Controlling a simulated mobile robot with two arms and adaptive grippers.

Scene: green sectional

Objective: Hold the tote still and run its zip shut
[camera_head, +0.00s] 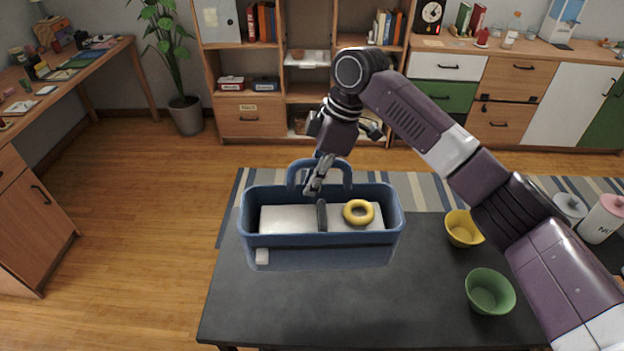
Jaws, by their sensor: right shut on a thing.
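The blue tote (320,257) is upright over the dark table, with its top open. Its arched handle (291,172) rises at the far side. Inside show a pale, flat-topped thing (285,218) and a yellow ring (358,212). A dark upright piece stands in the middle of the opening. A small whitish tab (262,257) is on the tote's front at the left. My right gripper (317,186) reaches down from behind and is shut at the handle; its fingertips are hard to make out. I cannot make out a zip. My left gripper is not in view.
A yellow bowl (462,229) and a green bowl (490,291) stand to the right on the dark table (300,315). The table's front and left front are clear. My right arm spans the right side.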

